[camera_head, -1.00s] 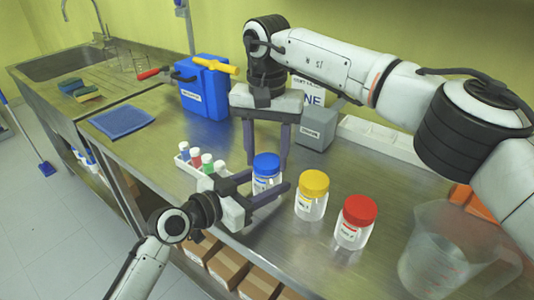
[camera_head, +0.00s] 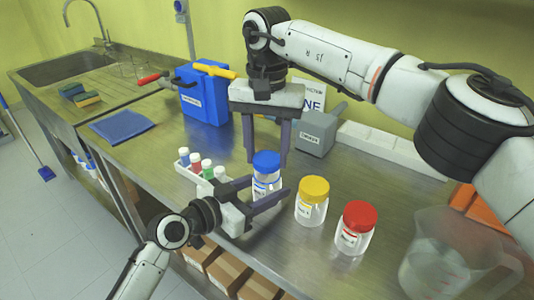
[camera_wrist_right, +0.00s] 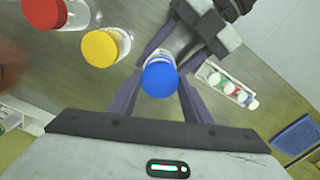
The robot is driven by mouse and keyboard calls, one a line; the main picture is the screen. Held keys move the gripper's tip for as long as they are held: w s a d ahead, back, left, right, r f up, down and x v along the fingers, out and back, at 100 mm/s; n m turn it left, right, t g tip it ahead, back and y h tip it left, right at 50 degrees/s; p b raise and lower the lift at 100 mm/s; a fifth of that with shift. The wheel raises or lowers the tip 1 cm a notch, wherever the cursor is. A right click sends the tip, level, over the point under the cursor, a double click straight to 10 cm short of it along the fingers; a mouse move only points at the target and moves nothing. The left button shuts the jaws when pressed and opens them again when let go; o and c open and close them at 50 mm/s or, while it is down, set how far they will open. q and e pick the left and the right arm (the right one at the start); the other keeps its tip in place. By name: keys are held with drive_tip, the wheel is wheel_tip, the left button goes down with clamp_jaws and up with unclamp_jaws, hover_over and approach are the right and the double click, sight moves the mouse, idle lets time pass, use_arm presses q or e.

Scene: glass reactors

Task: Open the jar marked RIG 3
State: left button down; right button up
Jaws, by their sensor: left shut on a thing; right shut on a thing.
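A clear jar (camera_head: 266,187) with a blue lid (camera_head: 266,161) stands at the front middle of the bench. Its label is too small to read surely. My left gripper (camera_head: 263,197) is shut around the jar's body from the left. My right gripper (camera_head: 268,158) points down from above, shut on the blue lid, which also shows between its fingers in the right wrist view (camera_wrist_right: 160,79). I cannot tell whether a gap separates lid and jar. A yellow-lidded jar (camera_head: 312,203) and a red-lidded jar (camera_head: 354,232) stand apart to the right, labels unreadable.
A white rack of small capped bottles (camera_head: 201,168) is close behind my left gripper. A blue box (camera_head: 204,98) and a grey box (camera_head: 315,135) stand behind. A clear beaker (camera_head: 445,262) is at the right. A blue mat (camera_head: 121,126) lies at the left.

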sight(267, 158)
drive_tip(key=shift+r, duration=2)
use_arm(q)
drive_tip(key=c, duration=0.7)
unclamp_jaws()
drive_tip(key=shift+c, duration=0.2)
